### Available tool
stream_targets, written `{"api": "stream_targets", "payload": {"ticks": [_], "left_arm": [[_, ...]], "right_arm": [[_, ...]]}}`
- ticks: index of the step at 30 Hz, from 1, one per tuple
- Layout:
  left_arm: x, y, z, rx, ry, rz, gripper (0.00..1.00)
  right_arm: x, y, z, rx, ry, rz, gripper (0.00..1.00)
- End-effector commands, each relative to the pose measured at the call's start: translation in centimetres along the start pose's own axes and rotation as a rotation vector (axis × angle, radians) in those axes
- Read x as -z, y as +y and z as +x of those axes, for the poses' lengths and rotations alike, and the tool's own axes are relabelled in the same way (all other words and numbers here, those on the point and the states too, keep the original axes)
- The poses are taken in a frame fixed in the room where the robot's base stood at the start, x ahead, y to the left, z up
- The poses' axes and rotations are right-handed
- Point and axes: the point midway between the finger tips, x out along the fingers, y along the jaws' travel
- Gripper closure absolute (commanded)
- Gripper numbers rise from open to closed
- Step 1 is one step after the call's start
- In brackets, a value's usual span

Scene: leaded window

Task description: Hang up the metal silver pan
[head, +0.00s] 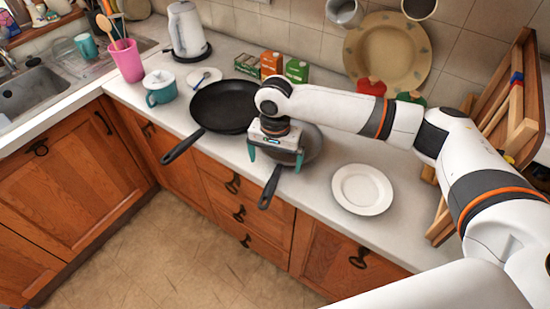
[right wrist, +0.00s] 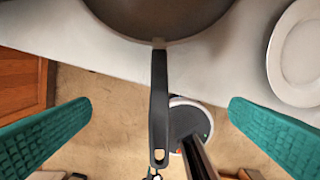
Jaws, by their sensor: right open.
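A grey metal pan (head: 309,146) lies on the counter, partly hidden under my right gripper and arm. Its dark handle (head: 269,188) sticks out over the counter's front edge. In the right wrist view the pan's rounded body (right wrist: 160,18) is at the top and its handle (right wrist: 159,105) points down the middle. My right gripper (head: 275,163) is open above the pan by the handle's base. In the right wrist view its teal fingers stand apart on either side of the handle, touching nothing. My left gripper is not in view.
A black frying pan (head: 222,106) lies just left of the metal pan, its handle over the edge. A white plate (head: 362,189) is to the right. Small boxes (head: 271,64) and a large tan dish (head: 388,52) are behind. A wooden rack (head: 507,95) stands at right.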

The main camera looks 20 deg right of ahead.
Motion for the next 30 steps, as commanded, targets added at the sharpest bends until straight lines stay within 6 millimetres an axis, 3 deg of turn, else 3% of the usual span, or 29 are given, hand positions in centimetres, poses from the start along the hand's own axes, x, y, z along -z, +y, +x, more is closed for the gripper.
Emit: {"api": "stream_targets", "payload": {"ticks": [1,7,12,22,30], "left_arm": [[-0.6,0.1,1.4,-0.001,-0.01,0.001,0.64],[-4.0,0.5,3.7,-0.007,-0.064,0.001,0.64],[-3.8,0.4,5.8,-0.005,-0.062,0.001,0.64],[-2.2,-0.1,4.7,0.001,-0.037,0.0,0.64],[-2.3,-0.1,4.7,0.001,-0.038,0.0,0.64]], "right_arm": [[0.0,0.0,1.1,0.0,-0.002,-0.001,0.0],[0.0,0.0,2.7,-0.001,-0.002,-0.002,0.0],[0.0,0.0,4.1,-0.001,-0.002,-0.002,0.0],[0.0,0.0,6.8,0.0,0.001,0.0,0.0],[0.0,0.1,7.4,-0.001,-0.001,-0.002,0.0]]}}
